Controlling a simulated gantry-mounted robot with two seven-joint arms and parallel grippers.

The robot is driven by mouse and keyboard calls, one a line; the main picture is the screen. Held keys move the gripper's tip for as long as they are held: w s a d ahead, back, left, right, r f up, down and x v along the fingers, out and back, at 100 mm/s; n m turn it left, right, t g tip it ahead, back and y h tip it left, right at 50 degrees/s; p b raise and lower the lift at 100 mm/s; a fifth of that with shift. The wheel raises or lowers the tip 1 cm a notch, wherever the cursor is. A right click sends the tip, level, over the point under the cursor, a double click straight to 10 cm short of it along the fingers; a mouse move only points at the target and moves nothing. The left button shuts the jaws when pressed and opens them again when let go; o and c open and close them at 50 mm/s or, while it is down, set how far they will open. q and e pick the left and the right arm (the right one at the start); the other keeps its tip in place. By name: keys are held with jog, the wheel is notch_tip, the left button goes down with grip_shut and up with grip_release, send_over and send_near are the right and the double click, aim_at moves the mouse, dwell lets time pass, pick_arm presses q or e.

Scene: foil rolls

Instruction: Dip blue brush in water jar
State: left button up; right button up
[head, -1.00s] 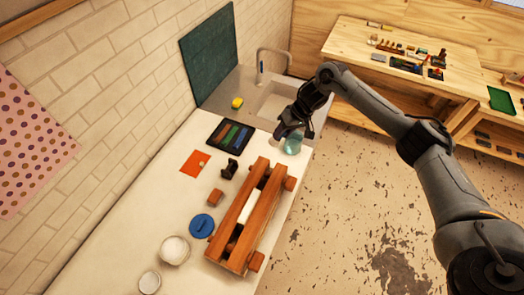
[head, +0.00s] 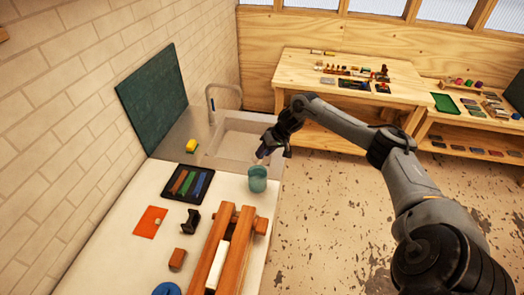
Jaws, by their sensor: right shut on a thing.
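The water jar (head: 258,181) is a teal, see-through cup standing upright on the white counter near the sink end. My right gripper (head: 266,150) is just above and slightly right of the jar's mouth, pointing down. It is shut on a thin thing with a small bluish part showing, which looks like the blue brush (head: 264,158). Most of it is hidden by the fingers, and I cannot tell whether its tip touches the jar or the water. My left gripper is not in view.
A black tray (head: 167,191) with coloured strips lies left of the jar. A wooden roller frame (head: 236,235) stands close in front. The steel sink (head: 235,150) with its tap (head: 209,96) is behind. A yellow sponge (head: 192,146) lies beside the sink.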

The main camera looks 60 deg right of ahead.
jog(key=shift+f+b, duration=1.25)
jog(key=shift+b, duration=0.05)
notch_tip(320, 180, down, 3)
jog(key=b, duration=0.3)
jog(key=shift+f+b, duration=0.4)
jog(key=shift+f, duration=1.6)
jog(key=shift+r, duration=0.15)
